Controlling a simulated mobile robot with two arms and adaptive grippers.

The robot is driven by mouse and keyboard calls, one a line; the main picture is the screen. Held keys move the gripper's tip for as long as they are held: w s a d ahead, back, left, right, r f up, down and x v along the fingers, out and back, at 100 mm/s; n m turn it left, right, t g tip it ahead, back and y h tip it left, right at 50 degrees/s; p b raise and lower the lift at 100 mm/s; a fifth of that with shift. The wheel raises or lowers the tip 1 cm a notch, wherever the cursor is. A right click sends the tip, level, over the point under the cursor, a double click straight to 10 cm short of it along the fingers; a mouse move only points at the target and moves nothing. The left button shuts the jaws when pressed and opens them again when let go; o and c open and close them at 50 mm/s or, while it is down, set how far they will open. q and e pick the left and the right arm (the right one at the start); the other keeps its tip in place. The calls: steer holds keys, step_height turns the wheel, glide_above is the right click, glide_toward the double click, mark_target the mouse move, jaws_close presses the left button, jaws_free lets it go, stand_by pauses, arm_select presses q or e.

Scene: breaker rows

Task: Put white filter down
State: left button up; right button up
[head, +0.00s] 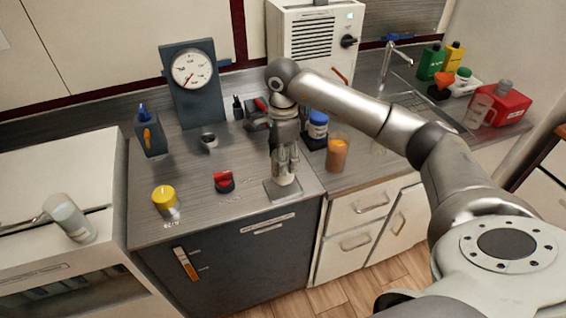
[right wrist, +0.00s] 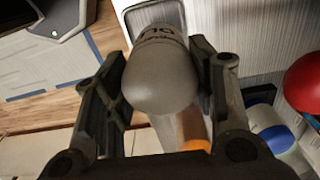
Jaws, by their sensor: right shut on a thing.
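My right gripper (head: 284,168) is above the front edge of the metal counter, pointing down. It is shut on the white filter (head: 287,179), a pale rounded cylinder that shows just below the fingers. In the right wrist view the filter (right wrist: 162,75) sits between both fingers, its rounded end toward the camera and dark lettering on its side. A square grey pad (head: 271,193) lies under the filter on the counter. I cannot tell whether the filter touches it. My left gripper is not in view.
An orange jar (head: 337,154) and a blue-lidded container (head: 318,124) stand right of the gripper. A red-and-black item (head: 223,182) and a yellow-topped cylinder (head: 164,199) stand left. Counter between the items is bare.

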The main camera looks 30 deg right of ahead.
step_height(320, 180, down, 2)
steer(key=shift+s+f+p, duration=0.1)
steer(key=shift+p, duration=0.4)
steer(key=shift+f, duration=0.35)
steer(key=shift+f, duration=0.15)
steer(key=o, duration=1)
steer(key=shift+o, duration=0.2)
